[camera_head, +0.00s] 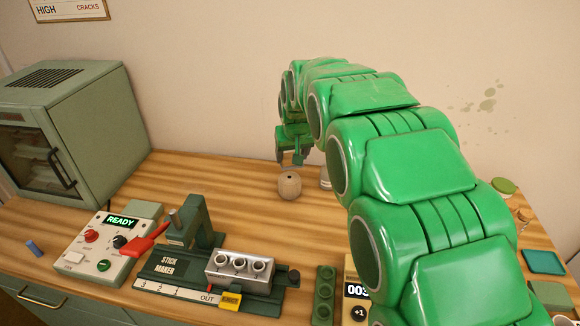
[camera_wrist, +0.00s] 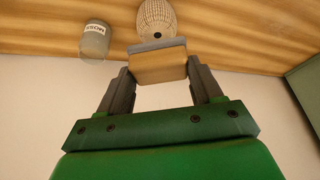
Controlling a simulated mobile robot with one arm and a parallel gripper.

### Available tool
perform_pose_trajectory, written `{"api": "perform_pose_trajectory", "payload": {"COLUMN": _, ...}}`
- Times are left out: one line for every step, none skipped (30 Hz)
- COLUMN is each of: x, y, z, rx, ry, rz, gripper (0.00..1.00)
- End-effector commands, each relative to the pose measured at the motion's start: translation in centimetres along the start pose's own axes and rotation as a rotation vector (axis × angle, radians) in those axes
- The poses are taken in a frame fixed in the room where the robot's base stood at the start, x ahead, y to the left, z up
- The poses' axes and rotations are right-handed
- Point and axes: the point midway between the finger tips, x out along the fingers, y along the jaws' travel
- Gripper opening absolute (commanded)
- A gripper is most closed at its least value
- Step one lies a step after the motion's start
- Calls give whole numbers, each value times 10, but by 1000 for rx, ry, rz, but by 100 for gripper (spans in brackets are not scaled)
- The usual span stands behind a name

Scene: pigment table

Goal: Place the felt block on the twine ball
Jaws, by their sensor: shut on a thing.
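My gripper (camera_head: 291,157) hangs at the end of my green arm, above and behind the twine ball (camera_head: 290,186) in the head view. In the wrist view my gripper (camera_wrist: 160,68) is shut on the felt block (camera_wrist: 158,65), a tan block with a grey layer along its far edge. The pale, ribbed twine ball (camera_wrist: 157,16) shows just beyond the block, partly cut off by the top of the picture and partly covered by the block. I cannot tell the gap between block and ball. In the head view the block is too small to make out clearly.
A labelled jar (camera_wrist: 95,41) stands beside the ball, and my arm mostly hides it in the head view. The stick maker (camera_head: 170,263), control box (camera_head: 102,244) and green cabinet (camera_head: 72,135) stand left. Bare wood (camera_head: 225,185) lies left of the ball.

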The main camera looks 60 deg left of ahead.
Motion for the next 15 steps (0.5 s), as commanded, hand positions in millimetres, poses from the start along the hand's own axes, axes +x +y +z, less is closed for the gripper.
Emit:
{"api": "perform_pose_trajectory", "payload": {"x": 9, "y": 0, "z": -1, "rx": 0, "ry": -3, "rz": 0, "gripper": 35}}
{"api": "perform_pose_trajectory", "payload": {"x": 13, "y": 0, "z": -2, "rx": -1, "ry": -3, "rz": 0, "gripper": 35}}
{"api": "perform_pose_trajectory", "payload": {"x": 17, "y": 0, "z": -4, "rx": -1, "ry": -2, "rz": 0, "gripper": 35}}
{"api": "perform_pose_trajectory", "payload": {"x": 21, "y": 0, "z": -5, "rx": -1, "ry": -3, "rz": 0, "gripper": 35}}
{"api": "perform_pose_trajectory", "payload": {"x": 24, "y": 0, "z": -6, "rx": -1, "ry": -2, "rz": 0, "gripper": 35}}
{"api": "perform_pose_trajectory", "payload": {"x": 29, "y": 1, "z": -8, "rx": -1, "ry": -2, "rz": 0, "gripper": 35}}
{"api": "perform_pose_trajectory", "payload": {"x": 33, "y": 1, "z": -9, "rx": -1, "ry": -2, "rz": 0, "gripper": 35}}
{"api": "perform_pose_trajectory", "payload": {"x": 37, "y": 1, "z": -10, "rx": 0, "ry": -2, "rz": 0, "gripper": 35}}
{"api": "perform_pose_trajectory", "payload": {"x": 40, "y": 1, "z": -11, "rx": 0, "ry": -2, "rz": 0, "gripper": 35}}
{"api": "perform_pose_trajectory", "payload": {"x": 43, "y": 2, "z": -12, "rx": 0, "ry": -2, "rz": 0, "gripper": 35}}
{"api": "perform_pose_trajectory", "payload": {"x": 44, "y": 2, "z": -13, "rx": 0, "ry": -1, "rz": 0, "gripper": 35}}
{"api": "perform_pose_trajectory", "payload": {"x": 47, "y": 2, "z": -14, "rx": 0, "ry": -1, "rz": 0, "gripper": 35}}
{"api": "perform_pose_trajectory", "payload": {"x": 48, "y": 2, "z": -14, "rx": 0, "ry": 0, "rz": 1, "gripper": 35}}
{"api": "perform_pose_trajectory", "payload": {"x": 48, "y": 2, "z": -15, "rx": 0, "ry": 0, "rz": 1, "gripper": 35}}
{"api": "perform_pose_trajectory", "payload": {"x": 49, "y": 2, "z": -15, "rx": 0, "ry": 1, "rz": 1, "gripper": 35}}
